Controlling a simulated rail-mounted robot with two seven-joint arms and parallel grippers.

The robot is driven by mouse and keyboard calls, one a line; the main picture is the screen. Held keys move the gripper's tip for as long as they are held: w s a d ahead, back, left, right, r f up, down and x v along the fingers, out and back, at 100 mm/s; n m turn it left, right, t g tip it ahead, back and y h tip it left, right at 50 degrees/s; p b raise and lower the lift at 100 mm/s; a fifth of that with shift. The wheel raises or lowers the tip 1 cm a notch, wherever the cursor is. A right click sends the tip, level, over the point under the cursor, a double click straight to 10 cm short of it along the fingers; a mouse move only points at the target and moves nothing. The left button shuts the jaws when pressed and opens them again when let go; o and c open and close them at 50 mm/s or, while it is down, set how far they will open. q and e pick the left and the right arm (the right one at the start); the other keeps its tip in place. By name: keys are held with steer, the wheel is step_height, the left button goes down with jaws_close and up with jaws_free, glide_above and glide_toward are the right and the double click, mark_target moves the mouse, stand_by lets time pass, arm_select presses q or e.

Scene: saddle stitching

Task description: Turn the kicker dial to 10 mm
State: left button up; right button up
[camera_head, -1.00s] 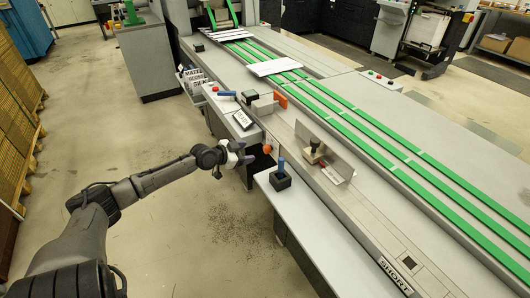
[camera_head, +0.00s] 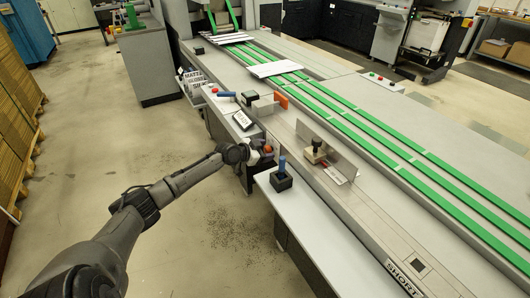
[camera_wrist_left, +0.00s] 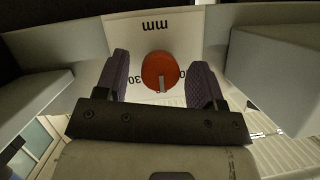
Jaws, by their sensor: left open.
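The kicker dial is a round orange-red knob (camera_wrist_left: 158,68) on a white plate (camera_wrist_left: 120,32), with an upside-down "mm" above it. Its pale pointer mark faces the bottom of the wrist picture. Part of a scale shows: "30" at its left, and a number ending in 0, partly hidden by a finger, at its right. My left gripper (camera_wrist_left: 160,82) is open, with one purple-padded finger on each side of the knob; small gaps seem to show. In the head view the left gripper (camera_head: 258,154) is at the machine's side by the dial (camera_head: 267,149). My right gripper is out of view.
A blue-handled black block (camera_head: 281,180) stands on the white side table (camera_head: 325,232) just right of the gripper. A tilted label card (camera_head: 242,120) is above the dial. Grey housings (camera_wrist_left: 275,70) flank the plate in the wrist view.

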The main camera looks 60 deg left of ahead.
arm_select(q)
steer(key=shift+w, duration=0.1)
steer(key=shift+c, duration=0.2)
steer(key=c, duration=0.9)
